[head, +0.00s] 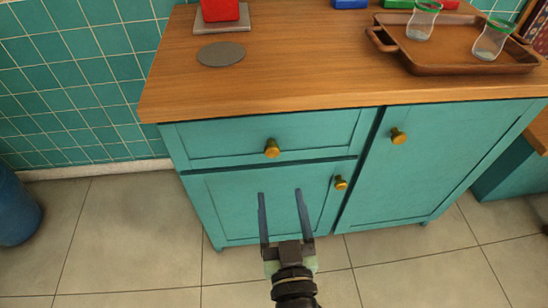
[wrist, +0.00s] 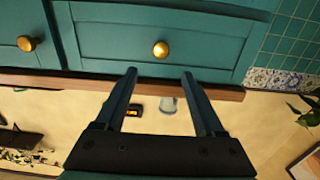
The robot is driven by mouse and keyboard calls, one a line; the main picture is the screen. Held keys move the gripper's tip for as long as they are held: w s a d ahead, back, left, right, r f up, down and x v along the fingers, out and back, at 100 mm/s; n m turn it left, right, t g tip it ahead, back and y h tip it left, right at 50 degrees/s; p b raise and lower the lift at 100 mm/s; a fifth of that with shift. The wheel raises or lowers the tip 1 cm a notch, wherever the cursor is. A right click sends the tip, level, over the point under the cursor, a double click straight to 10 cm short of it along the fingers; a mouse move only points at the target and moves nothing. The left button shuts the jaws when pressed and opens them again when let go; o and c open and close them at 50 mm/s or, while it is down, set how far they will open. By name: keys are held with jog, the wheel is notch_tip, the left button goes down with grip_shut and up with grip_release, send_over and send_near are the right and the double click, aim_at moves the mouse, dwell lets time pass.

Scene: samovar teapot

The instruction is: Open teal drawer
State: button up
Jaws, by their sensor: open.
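The teal drawer (head: 225,142) is at the upper left of the teal cabinet, under the wooden top, and looks shut. Its round brass knob (head: 272,147) sits at the middle of its front. My gripper (head: 280,192) is open and empty, its two dark fingers parallel and apart. In the head view the fingertips show below the knob, over the lower left door. In the wrist view, which is upside down, the drawer front (wrist: 210,30) fills the top, and the knob (wrist: 160,49) lies beyond and between the fingertips (wrist: 160,73), not touched.
A lower door knob (head: 340,183) and a right door knob (head: 398,136) stick out nearby. On the wooden top (head: 300,70) are a brown tray (head: 455,62) with glasses, a grey disc (head: 221,54) and a red object (head: 220,10). A blue bin (head: 15,210) stands left. The floor in front is clear.

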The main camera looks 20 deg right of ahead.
aim_at(273, 153)
jog(key=b+x, duration=0.2)
jog(key=x, duration=0.8)
jog(key=shift+w+b, duration=0.35)
jog(key=shift+c, duration=0.2)
grip_shut()
dwell(0.8)
